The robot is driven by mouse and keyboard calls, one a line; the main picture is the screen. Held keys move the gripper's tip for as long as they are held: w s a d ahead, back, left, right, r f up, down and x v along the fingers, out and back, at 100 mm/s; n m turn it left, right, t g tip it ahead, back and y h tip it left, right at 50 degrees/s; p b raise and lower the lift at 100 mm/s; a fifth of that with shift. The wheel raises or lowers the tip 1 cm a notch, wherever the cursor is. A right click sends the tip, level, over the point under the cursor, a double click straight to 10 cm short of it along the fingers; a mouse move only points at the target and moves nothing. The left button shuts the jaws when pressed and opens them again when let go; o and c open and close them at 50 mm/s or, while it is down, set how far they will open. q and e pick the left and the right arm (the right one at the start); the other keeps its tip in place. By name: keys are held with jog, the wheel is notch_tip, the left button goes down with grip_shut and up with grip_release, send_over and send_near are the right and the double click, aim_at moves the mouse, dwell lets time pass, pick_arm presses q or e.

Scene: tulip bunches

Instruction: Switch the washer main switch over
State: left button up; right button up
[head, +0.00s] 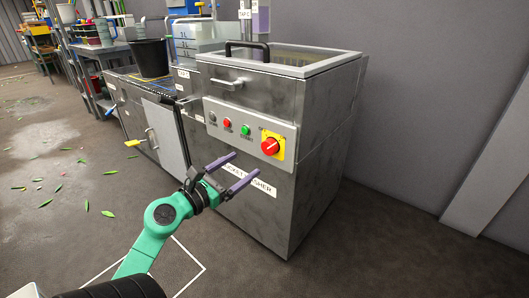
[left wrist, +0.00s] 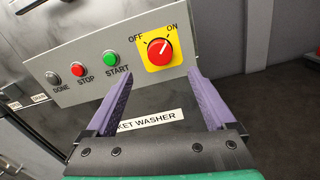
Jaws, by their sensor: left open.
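The main switch is a red rotary knob (head: 270,146) on a yellow plate (head: 279,152) at the right end of the washer's control panel (head: 232,122). In the left wrist view the knob (left wrist: 160,51) has OFF at its upper left and ON at its upper right. Its white mark appears to point up and right, towards ON. My left gripper (head: 240,167) is open and empty, with purple fingers, in front of the washer and below the panel. In the left wrist view the knob lies beyond and between the fingertips (left wrist: 158,77), apart from them. My right gripper is not in view.
Grey, red and green buttons sit left of the switch. A bench with a black bucket (head: 151,58) stands to the left. The floor before the washer is open, with scattered leaves further left.

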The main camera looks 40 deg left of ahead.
aim_at(267, 148)
pick_arm(q)
jog(key=w, duration=1)
jog(key=shift+w+a+p, duration=0.15)
jog(key=shift+w+p, duration=0.05)
jog(key=shift+p, duration=0.15)
jog(key=c, duration=1.4)
